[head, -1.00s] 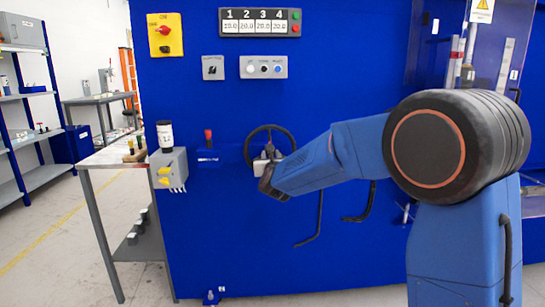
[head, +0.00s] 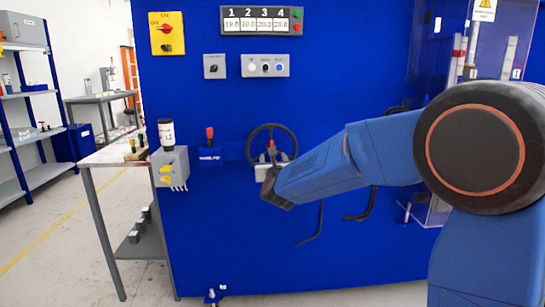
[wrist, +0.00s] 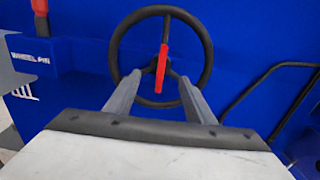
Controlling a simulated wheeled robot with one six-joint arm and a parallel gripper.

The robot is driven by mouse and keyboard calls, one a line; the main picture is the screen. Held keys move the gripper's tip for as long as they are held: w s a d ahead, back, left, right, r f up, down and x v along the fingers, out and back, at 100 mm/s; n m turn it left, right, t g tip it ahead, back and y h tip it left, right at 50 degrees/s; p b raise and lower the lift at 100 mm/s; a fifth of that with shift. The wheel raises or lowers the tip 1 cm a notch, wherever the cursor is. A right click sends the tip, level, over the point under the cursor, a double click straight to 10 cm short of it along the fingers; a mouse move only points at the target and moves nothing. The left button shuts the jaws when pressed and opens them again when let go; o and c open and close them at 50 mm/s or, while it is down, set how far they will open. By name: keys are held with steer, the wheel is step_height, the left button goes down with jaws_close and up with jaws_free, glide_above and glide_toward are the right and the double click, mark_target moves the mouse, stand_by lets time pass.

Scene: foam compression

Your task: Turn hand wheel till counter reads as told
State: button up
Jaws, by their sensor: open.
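The black hand wheel (head: 271,127) is on the blue machine front. It fills the middle of the wrist view (wrist: 207,50), with a red grip (wrist: 162,70) standing in front of its hub and spokes. My gripper (wrist: 160,77) is open in front of the wheel, with one grey finger on each side of the red grip's lower part. Whether they touch it, I cannot tell. In the head view my gripper (head: 272,165) covers the wheel's lower part. The counter panel (head: 262,20) has windows numbered 1 to 4. The first seems to read 19.0, the others about 20; the digits are small.
A red-knobbed pin (head: 210,133) labelled WHEEL PIN sits left of the wheel. A grey box (head: 168,165) with yellow knobs and a table (head: 105,157) stand further left. Black bent bars (wrist: 275,95) lie right of the wheel. A button panel (head: 265,66) is above.

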steer(key=s, duration=1.2)
steer(key=shift+s, duration=0.2)
steer(key=s+d+f+n+g, duration=0.4)
steer(key=s+d+n, duration=0.3)
steer(key=s+n, duration=0.4)
steer(key=s+d+f+n+g, duration=0.4)
steer(key=s+d+f+n, duration=0.2)
steer(key=s+n, duration=0.6)
steer(key=s+d+f+n+g, duration=0.5)
steer(key=s+d+n, duration=0.4)
steer(key=s, duration=0.8)
steer(key=f+n, duration=0.1)
steer(key=n, duration=0.2)
steer(key=shift+s, duration=0.2)
